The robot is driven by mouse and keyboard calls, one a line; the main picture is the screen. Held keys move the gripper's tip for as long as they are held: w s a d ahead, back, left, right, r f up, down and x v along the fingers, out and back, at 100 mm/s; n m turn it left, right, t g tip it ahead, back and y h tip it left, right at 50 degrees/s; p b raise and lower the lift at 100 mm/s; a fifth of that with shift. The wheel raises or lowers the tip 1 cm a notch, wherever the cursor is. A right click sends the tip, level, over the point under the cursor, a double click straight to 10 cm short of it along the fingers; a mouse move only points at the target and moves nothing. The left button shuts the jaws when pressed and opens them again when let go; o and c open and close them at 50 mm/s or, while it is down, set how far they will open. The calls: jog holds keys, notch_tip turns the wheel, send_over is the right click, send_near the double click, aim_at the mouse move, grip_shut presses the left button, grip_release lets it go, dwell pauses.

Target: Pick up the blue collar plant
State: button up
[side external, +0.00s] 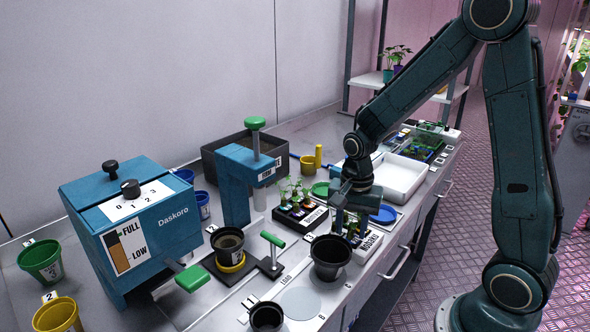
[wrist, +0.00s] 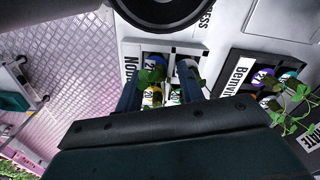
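The blue collar plant (wrist: 154,61) is a small seedling with a blue numbered collar in the upper left cell of the Nobara rack (wrist: 128,66). A white collar plant is beside it, with yellow and green collar plants in the nearer cells. My gripper (wrist: 159,76) is open above this rack, its two fingers apart on either side of the plants and nothing seen held. Leaves partly cover the collars, and the gripper body hides the rack's near part. In the side external view my gripper (side external: 352,207) is low over the Nobara rack (side external: 369,245), hiding most of its plants.
The Benivit-labelled rack (wrist: 236,66) with purple, teal and other collars stands close on the right. A black pot (side external: 330,258) is close to the Nobara rack. A blue dish (side external: 383,214) and white tray (side external: 402,178) lie behind. The bench edge is near.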

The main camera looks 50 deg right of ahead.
aim_at(349, 230)
grip_shut()
jog(key=shift+r, duration=0.15)
notch_tip(349, 230, up, 20)
dwell(0.8)
jog(key=shift+w, duration=0.15)
dwell(0.5)
